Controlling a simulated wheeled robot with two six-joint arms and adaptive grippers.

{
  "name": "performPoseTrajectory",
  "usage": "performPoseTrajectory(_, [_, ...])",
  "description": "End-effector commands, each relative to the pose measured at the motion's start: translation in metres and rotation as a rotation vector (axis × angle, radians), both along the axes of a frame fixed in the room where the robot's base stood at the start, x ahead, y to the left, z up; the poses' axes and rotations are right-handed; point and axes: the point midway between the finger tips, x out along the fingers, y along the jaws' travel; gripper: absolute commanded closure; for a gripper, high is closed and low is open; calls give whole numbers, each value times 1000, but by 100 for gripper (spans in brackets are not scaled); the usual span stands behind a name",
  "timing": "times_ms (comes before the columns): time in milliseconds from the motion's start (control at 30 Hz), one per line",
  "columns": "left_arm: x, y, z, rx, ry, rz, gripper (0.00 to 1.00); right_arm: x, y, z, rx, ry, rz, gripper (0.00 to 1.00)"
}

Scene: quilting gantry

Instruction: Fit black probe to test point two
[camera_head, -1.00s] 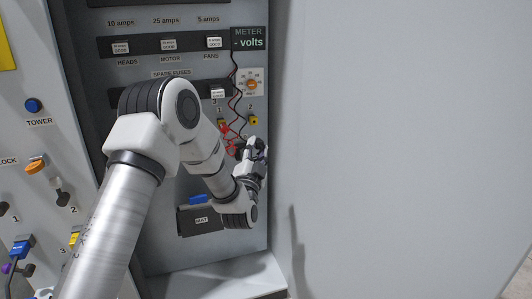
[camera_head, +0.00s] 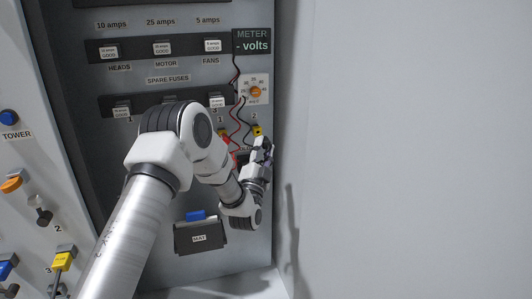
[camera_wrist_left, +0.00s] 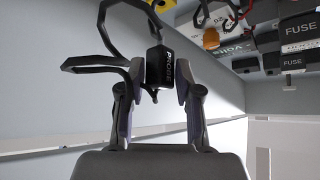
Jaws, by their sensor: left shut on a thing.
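My left gripper (camera_head: 262,151) is in front of the panel, just below the yellow test point two (camera_head: 257,130). In the left wrist view its fingers (camera_wrist_left: 160,84) are shut on the black probe (camera_wrist_left: 159,66), a dark block marked PROBE with a black lead looping off it. The probe and test point appear apart in the wrist view, where a yellow piece (camera_wrist_left: 161,4) shows at the top edge. The red probe (camera_head: 224,136) is at test point one, left of test point two. The gripper hides most of the black probe in the head view. My right gripper is not in view.
The meter display (camera_head: 252,41) reads "- volts", with an orange dial (camera_head: 256,92) below it. Red and black leads hang beside the dial. A MAT holder (camera_head: 200,237) is lower on the panel. A plain wall stands close on the right.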

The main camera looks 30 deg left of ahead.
Motion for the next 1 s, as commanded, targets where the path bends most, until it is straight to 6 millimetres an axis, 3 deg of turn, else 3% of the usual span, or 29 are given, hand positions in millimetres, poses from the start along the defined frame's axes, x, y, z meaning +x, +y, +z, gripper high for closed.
performPoseTrajectory(300, [17,20,0,-1,0,0,100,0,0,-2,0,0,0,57])
performPoseTrajectory(1000, [18,21,1,-1,1,-1,100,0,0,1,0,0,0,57])
